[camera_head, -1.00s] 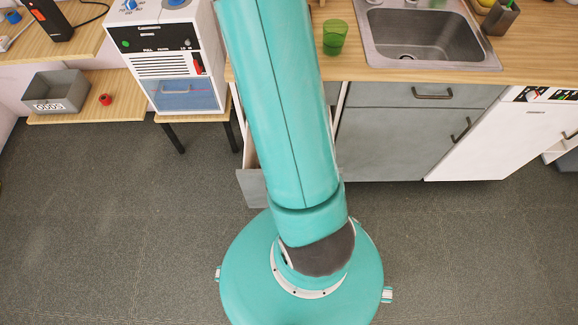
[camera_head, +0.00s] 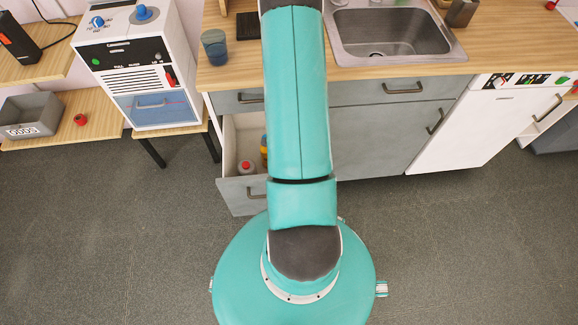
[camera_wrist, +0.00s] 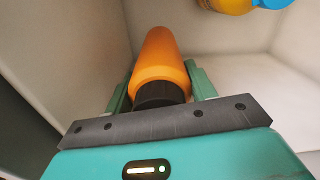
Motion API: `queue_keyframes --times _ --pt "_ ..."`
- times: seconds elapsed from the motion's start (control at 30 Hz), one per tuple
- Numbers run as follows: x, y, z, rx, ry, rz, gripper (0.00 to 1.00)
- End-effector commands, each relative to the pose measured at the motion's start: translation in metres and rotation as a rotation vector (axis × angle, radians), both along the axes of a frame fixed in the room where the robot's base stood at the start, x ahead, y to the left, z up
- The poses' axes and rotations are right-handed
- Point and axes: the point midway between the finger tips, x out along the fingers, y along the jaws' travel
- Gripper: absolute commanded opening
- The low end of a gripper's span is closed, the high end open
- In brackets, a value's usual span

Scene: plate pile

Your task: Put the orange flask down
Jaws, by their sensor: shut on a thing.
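The orange flask (camera_wrist: 160,58) has an orange body and a dark cap. It lies in the wrist view with its cap end toward me, between the two teal fingers of my gripper (camera_wrist: 160,84), which is shut on it. Pale walls surround it, those of the open drawer (camera_head: 233,150) under the counter, as far as I can tell. Whether the flask touches the floor of the drawer is not clear. In the head view my arm hides my gripper and the flask.
A yellow and blue object (camera_wrist: 235,5) is at the top right of the wrist view. In the head view a red-capped bottle (camera_head: 246,168) and a yellow item (camera_head: 264,151) stand in the drawer. A blue cup (camera_head: 214,48) and the sink (camera_head: 390,35) are on the counter above.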

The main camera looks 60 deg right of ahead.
Motion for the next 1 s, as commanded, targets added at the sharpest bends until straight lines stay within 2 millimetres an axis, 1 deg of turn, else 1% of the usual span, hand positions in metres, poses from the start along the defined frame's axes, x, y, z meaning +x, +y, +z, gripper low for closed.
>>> queue_keyframes --times 0.17,0.3,0.43,0.87,0.9,0.97,1.0 --pt "0.0 -0.001 -0.013 -0.001 0.001 0.001 0.0" --pt "0.0 0.0 -0.033 0.001 0.001 0.002 0.0" --pt "-0.001 0.0 -0.047 -0.001 0.0 0.002 0.0" --pt "0.0 -0.001 -0.052 -0.001 0.0 0.003 0.0" --pt "0.0 -0.001 -0.052 -0.001 0.0 0.003 0.61" --pt "0.0 -0.001 -0.052 -0.001 0.0 0.003 0.73" --pt "0.0 -0.001 -0.052 -0.001 0.0 0.003 0.77"
